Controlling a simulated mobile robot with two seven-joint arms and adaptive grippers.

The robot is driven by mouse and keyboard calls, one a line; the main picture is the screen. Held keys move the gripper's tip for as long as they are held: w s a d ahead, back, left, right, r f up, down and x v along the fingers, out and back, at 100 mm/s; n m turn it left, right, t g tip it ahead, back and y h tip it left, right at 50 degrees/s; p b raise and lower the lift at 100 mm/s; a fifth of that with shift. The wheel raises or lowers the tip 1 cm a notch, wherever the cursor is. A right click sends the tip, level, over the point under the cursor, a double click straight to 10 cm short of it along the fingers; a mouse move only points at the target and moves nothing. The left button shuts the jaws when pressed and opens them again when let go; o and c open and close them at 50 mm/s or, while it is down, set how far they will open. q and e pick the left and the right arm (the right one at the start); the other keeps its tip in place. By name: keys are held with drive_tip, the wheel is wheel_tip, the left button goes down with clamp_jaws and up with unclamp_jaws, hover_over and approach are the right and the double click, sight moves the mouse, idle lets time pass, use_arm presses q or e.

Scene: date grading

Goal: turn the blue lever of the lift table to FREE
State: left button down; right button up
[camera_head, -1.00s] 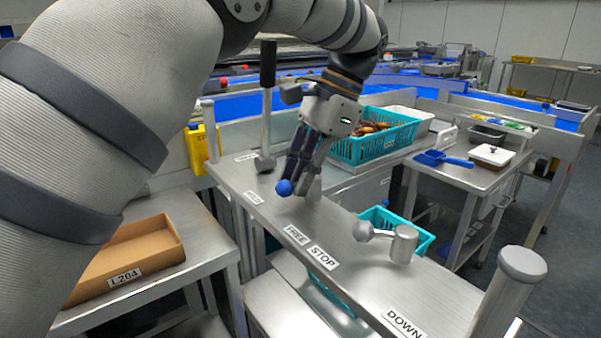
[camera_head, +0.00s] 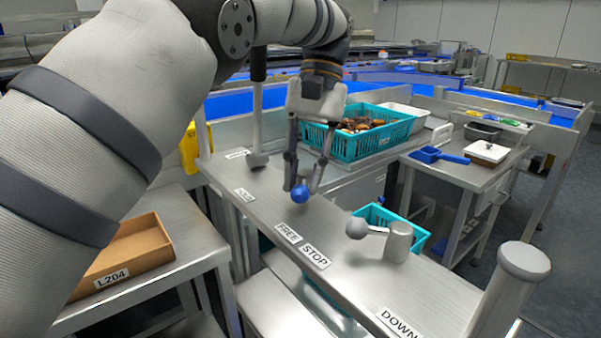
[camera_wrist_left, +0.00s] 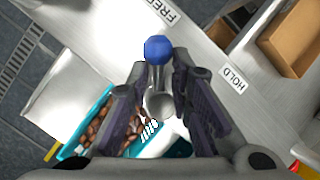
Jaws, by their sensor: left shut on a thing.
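The blue lever has a blue ball knob (camera_head: 299,193) and a metal pivot, on the steel lift table (camera_head: 345,275). In the left wrist view the knob (camera_wrist_left: 158,48) and the round pivot (camera_wrist_left: 160,103) line up, the arm pointing roughly at the FREE label (camera_wrist_left: 161,10). The HOLD label (camera_wrist_left: 233,79) lies to the right there. In the head view the FREE label (camera_head: 288,233) is just in front of the knob. My left gripper (camera_head: 303,188) points down with a finger on each side of the lever and is shut on it. The pivot is partly hidden in the head view.
A second lever with a grey ball (camera_head: 357,228) stands near the STOP label (camera_head: 315,257). A tall dark-handled lever (camera_head: 258,110) rises behind my gripper. A teal crate of dates (camera_head: 370,143) is at the back. A round-topped post (camera_head: 523,262) stands front right.

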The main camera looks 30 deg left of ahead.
use_arm(q)
drive_tip(key=shift+d+f+n+h, duration=0.15)
drive_tip(key=shift+n+h, duration=0.25)
drive_tip(key=shift+n, duration=0.5)
drive_tip(key=shift+d, duration=0.1)
drive_tip(key=c, duration=1.4)
unclamp_jaws()
drive_tip(key=shift+w, duration=0.1)
